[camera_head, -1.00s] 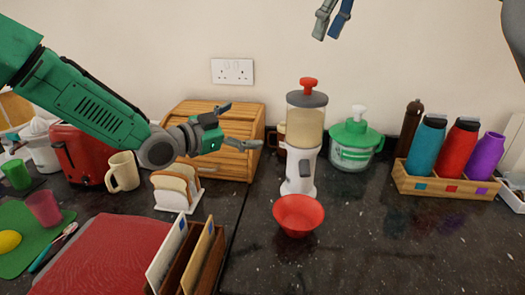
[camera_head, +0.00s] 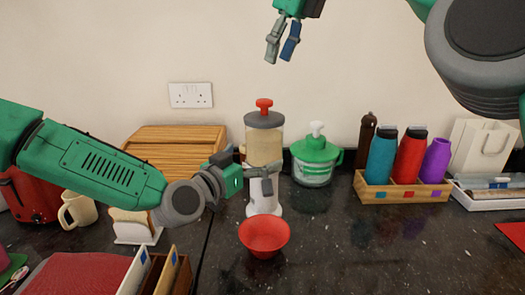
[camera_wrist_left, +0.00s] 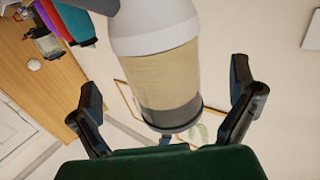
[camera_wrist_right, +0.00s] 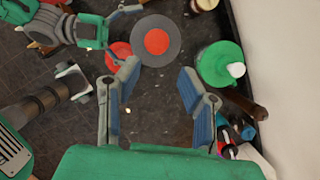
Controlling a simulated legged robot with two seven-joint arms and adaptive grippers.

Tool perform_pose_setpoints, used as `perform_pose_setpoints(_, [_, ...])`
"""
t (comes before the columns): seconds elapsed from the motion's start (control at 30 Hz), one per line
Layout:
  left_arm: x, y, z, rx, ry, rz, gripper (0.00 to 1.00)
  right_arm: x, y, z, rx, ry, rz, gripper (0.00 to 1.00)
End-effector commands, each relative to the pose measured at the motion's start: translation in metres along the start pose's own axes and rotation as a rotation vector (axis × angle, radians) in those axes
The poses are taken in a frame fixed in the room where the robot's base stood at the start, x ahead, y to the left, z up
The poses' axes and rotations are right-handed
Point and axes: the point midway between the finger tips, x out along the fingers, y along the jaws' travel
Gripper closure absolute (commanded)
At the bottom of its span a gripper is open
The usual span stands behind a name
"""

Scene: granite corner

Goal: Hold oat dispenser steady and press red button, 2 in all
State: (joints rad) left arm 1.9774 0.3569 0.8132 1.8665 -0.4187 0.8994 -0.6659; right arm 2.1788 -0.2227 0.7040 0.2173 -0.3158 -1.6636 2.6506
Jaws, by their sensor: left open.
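The oat dispenser (camera_head: 264,145) stands upright on the dark counter, with a clear oat-filled hopper, grey lid and white base. Its red button (camera_head: 264,105) is on top. A red bowl (camera_head: 264,237) sits in front of its base. My left gripper (camera_head: 255,176) is open at the dispenser's body; in the left wrist view the dispenser (camera_wrist_left: 160,75) stands between the spread fingers, with gaps showing on both sides. My right gripper (camera_head: 282,48) is above the dispenser, near the wall. In the right wrist view its fingers are apart and empty, with the red button (camera_wrist_right: 157,41) beyond them.
A green-lidded container (camera_head: 316,155) stands close right of the dispenser. A wooden rack (camera_head: 405,189) with bottles is further right. A wooden bread box (camera_head: 174,148) and toast rack (camera_head: 135,227) are left. The counter right of the bowl is clear.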

Motion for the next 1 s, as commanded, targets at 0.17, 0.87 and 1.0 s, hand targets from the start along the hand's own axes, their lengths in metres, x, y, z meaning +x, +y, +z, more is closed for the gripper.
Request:
perform_pose_setpoints(0.17, [0.028,-0.001,0.001,-0.001,0.001,-0.001,0.00,0.001,0.002,0.001,-0.001,0.001,-0.001,0.66])
perform_pose_setpoints(0.87, [0.045,-0.001,0.000,-0.001,0.001,0.000,0.63,0.000,0.001,0.001,-0.001,0.001,-0.001,0.66])
perform_pose_setpoints(1.0, [0.045,-0.001,0.000,-0.001,0.001,0.000,0.72,0.001,0.002,0.001,-0.001,0.001,-0.001,0.97])
